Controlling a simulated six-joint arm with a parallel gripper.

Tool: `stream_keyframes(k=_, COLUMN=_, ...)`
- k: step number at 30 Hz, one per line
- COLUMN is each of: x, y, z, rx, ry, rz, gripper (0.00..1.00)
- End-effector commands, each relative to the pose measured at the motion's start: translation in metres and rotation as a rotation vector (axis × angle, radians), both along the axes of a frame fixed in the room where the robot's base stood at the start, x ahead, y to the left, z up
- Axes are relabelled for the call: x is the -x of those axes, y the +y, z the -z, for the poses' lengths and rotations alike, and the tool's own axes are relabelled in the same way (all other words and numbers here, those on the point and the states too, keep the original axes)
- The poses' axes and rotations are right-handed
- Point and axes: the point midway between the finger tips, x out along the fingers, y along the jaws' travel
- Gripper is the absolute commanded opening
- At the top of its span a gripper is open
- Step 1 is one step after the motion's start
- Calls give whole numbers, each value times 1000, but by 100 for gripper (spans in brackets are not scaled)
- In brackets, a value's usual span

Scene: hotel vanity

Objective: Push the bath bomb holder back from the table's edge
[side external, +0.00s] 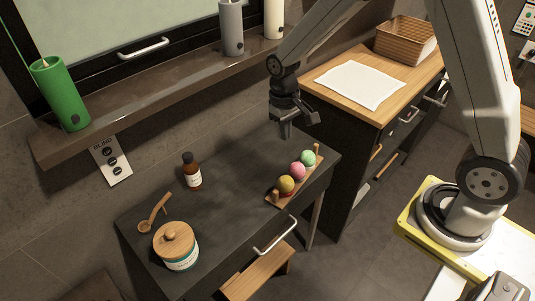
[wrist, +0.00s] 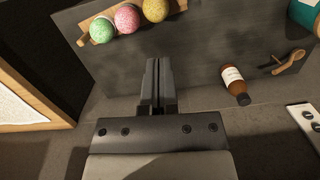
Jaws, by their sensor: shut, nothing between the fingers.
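The bath bomb holder (side external: 281,201) is a narrow wooden tray near the front right edge of the dark table (side external: 225,215). It carries a yellow-orange, a pink and a green bath bomb (side external: 308,157) in a row. In the wrist view the holder (wrist: 176,6) lies at the top, partly cut off by the frame. My gripper (side external: 286,137) is shut and empty above the table's back right part, behind the holder and apart from it. In the wrist view my gripper (wrist: 153,65) points toward the holder, with bare table between them.
The middle of the tabletop is clear. A wooden-topped cabinet (side external: 318,88) is close on the right, and a ledge with candles runs behind.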

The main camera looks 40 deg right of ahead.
Motion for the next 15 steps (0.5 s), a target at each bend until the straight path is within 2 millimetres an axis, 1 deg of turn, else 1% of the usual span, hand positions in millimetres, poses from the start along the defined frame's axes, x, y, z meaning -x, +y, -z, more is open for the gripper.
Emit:
stream_keyframes(k=1, x=-8, y=1, z=7, rx=0, ry=26, rz=4, gripper=0)
stream_keyframes(k=6, x=-30, y=5, z=27, rx=-1, ry=111, rz=20, gripper=0)
stream_keyframes(k=15, x=-59, y=11, z=68, rx=2, ry=263, rz=45, gripper=0)
